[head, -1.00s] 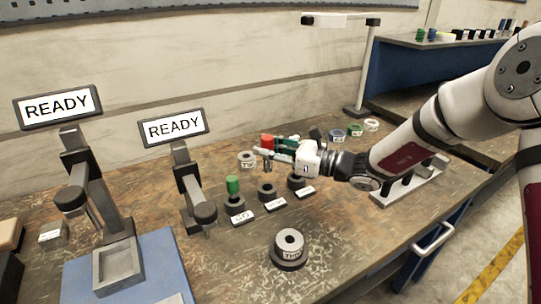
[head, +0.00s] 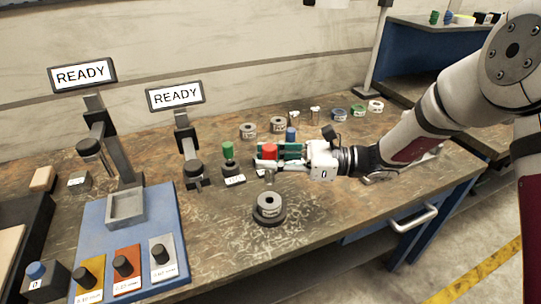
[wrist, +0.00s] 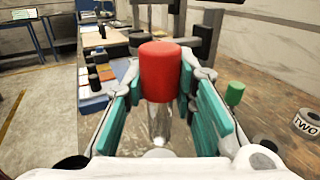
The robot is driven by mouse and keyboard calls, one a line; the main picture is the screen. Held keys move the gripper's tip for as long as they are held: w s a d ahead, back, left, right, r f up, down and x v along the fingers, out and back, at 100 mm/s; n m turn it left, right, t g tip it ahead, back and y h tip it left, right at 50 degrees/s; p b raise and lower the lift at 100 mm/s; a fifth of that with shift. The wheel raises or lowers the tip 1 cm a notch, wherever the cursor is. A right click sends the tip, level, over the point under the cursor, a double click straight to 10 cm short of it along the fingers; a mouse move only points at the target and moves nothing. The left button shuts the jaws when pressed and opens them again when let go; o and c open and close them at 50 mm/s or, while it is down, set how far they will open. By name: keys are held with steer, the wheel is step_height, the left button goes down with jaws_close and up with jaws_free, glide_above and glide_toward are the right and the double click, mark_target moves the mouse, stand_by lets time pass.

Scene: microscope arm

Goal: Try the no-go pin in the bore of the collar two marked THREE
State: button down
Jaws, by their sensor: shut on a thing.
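My gripper (head: 266,164) is shut on the red-capped pin (head: 269,151), apparently the no-go pin. In the wrist view the red cap (wrist: 160,70) stands upright between the teal finger pads, with the shiny shank hanging below. A grey collar (head: 269,201) sits in a dark round holder (head: 268,216) on the bench, bore upward. Its mark is too small to read for certain. In the head view the pin appears above this collar, its tip apart from the bore. The green-capped pin (head: 228,149) stands in its stand to the left; it also shows in the wrist view (wrist: 235,93).
A collar marked TWO (wrist: 305,123) shows in the wrist view. More grey collars (head: 248,131) and a blue-capped pin (head: 291,133) stand behind my gripper. Two READY screens (head: 175,96) and a blue tray (head: 95,225) are at left. The bench right of the held collar is clear.

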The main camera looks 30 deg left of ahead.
mark_target(269, 180)
steer(key=shift+f+b, duration=1.15)
steer(key=shift+f, duration=1.7)
steer(key=shift+f, duration=0.5)
stand_by(1.3)
steer(key=shift+r, duration=0.15)
steer(key=shift+r+p, duration=0.4)
steer(key=shift+p, duration=0.05)
stand_by(1.3)
steer(key=shift+f, duration=0.4)
stand_by(1.0)
